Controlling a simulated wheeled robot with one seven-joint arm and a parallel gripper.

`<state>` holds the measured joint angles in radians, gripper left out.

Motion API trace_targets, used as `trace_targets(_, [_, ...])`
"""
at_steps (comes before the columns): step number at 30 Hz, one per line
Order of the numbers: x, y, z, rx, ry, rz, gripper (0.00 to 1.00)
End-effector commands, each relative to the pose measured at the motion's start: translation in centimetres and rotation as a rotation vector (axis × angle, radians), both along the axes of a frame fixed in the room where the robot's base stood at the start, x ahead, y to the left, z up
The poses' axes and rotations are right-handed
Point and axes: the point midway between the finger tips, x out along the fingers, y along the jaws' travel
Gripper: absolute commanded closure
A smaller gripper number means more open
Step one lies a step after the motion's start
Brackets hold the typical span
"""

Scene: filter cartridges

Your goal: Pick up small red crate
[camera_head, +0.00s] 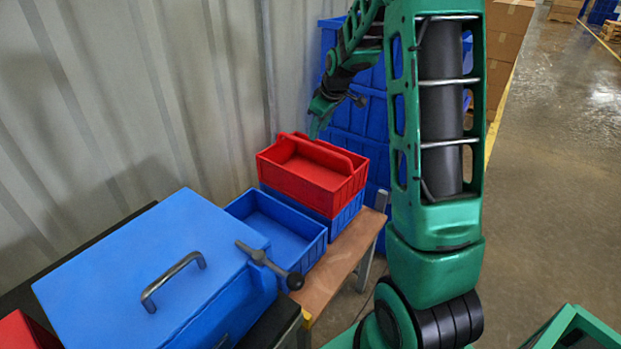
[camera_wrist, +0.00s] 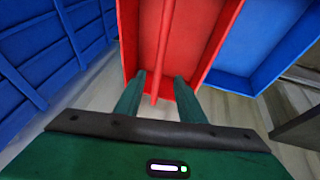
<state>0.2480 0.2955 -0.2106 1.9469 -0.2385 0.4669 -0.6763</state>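The small red crate (camera_head: 300,188) sits upright on a blue crate (camera_head: 345,217) at the end of the wooden bench. In the wrist view the red crate (camera_wrist: 200,40) fills the top middle. The two green fingers of my gripper (camera_wrist: 159,78) are apart there, with the handle bar lined up between them. I cannot tell whether the fingers touch the bar or are still above it.
An empty blue crate (camera_head: 283,233) stands next to the red one. A large blue box (camera_head: 150,270) with a grey handle and a lever is nearer. Stacked blue crates (camera_head: 362,118) stand behind. A corrugated wall (camera_head: 130,90) is close on the left. Open floor (camera_head: 560,170) lies right.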

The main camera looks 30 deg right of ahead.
Motion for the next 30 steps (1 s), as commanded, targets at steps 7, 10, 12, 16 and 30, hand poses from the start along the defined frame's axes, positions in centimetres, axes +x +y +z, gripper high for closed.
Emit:
trace_targets(7, [1.4,-0.1,-3.0,0.0,0.002,0.005,0.64])
trace_targets(10, [2.0,-0.1,-4.2,0.0,0.001,0.005,0.64])
trace_targets(12, [2.3,-0.2,-4.7,0.0,0.0,0.005,0.64])
trace_targets(16, [2.6,-0.2,-5.2,0.0,0.0,0.004,0.64])
trace_targets(30, [4.8,-0.5,-9.6,0.0,0.0,0.004,0.64])
